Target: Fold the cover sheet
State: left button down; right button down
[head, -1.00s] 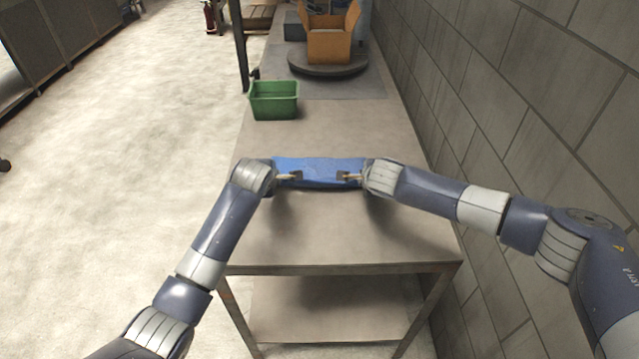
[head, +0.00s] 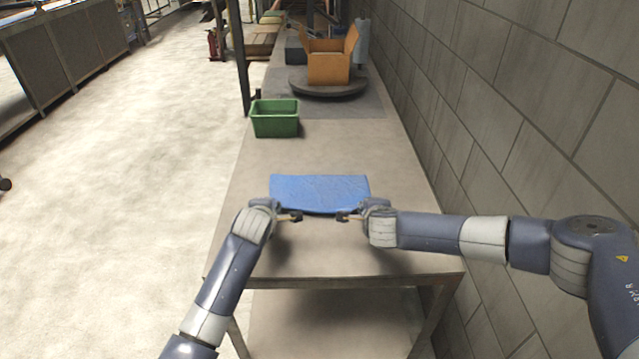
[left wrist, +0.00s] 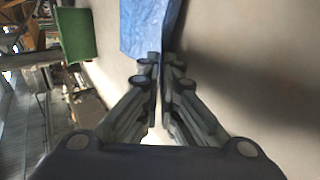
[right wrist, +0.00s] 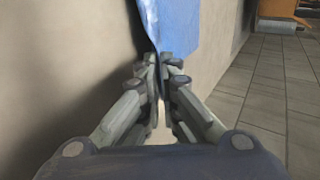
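The blue cover sheet (head: 320,192) lies across the table in front of me, with its near edge bowed towards me. My left gripper (head: 297,217) is at the left part of that near edge. In the left wrist view its fingers (left wrist: 159,62) are nearly together, with the sheet (left wrist: 150,25) running in at the tips. My right gripper (head: 343,217) is at the right part of the edge. In the right wrist view its fingers (right wrist: 160,62) are close together on a tapering, creased bit of the sheet (right wrist: 172,25). The sheet's underside is hidden.
A green bin (head: 275,119) stands on the table's left edge beyond the sheet. Further back an open cardboard box (head: 328,68) sits on a round dark turntable (head: 328,88). A block wall (head: 500,120) runs along the right. The table between sheet and bin is clear.

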pick_arm(q)
jog(key=c, duration=2.3)
grip_release()
jog(key=shift+w, duration=0.1)
pick_arm(e)
jog(key=c, duration=2.3)
grip_release()
jog(key=shift+w, duration=0.1)
pick_arm(q)
jog(key=o, duration=0.8)
pick_arm(e)
jog(key=o, duration=0.8)
